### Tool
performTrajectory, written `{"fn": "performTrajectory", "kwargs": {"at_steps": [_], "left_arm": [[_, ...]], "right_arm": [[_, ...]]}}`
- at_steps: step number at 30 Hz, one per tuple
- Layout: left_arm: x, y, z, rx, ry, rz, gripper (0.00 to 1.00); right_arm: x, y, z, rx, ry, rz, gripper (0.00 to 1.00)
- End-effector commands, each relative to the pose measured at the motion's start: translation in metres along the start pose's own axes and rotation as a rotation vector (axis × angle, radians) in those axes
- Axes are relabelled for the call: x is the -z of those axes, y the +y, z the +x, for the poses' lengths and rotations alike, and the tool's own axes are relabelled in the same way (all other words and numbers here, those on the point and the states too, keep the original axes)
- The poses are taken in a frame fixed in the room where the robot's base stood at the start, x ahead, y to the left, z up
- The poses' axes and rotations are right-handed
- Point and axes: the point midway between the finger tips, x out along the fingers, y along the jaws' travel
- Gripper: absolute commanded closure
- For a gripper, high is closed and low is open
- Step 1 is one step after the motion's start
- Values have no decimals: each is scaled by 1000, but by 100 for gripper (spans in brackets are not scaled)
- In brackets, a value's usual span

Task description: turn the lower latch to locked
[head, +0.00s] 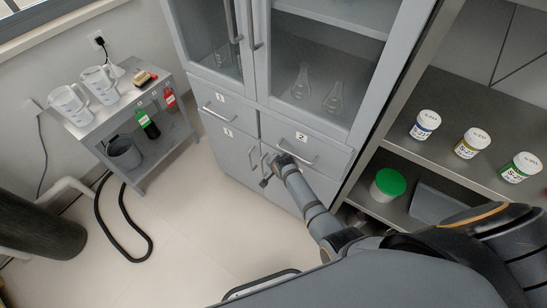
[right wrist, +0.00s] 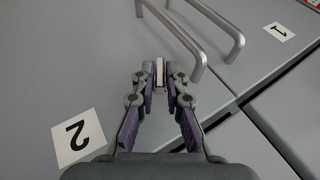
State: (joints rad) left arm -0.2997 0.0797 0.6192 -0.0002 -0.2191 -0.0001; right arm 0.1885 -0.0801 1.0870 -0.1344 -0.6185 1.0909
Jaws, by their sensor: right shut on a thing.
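My right gripper (head: 272,170) is at the lower doors of the grey cabinet (head: 225,155), close to their vertical handles. In the right wrist view the fingers (right wrist: 160,84) are shut on a small pale upright piece, the lower latch (right wrist: 160,72). Only its end shows between the fingertips, so its turn angle cannot be told. In the head view the arm and gripper hide the latch. My left gripper is in no view.
Two bar handles (right wrist: 219,32) stand just past the fingertips. Drawer handles (head: 296,157) stick out above. A shelf unit (head: 455,180) with several jars stands right; a side table (head: 115,105) with jugs stands left. The floor (head: 200,225) between is mostly clear.

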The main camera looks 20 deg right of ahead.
Motion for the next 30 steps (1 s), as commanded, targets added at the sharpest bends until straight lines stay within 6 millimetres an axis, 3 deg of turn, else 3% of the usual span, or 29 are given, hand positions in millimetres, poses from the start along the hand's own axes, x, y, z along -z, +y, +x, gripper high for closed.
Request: {"fn": "performTrajectory", "kwargs": {"at_steps": [5,15,30], "left_arm": [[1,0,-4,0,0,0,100],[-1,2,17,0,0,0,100],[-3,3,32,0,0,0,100]], "right_arm": [[-1,-4,1,-147,0,-62,100],[-2,-5,5,-382,1,-159,100],[-2,-7,4,-516,0,-214,100]]}}
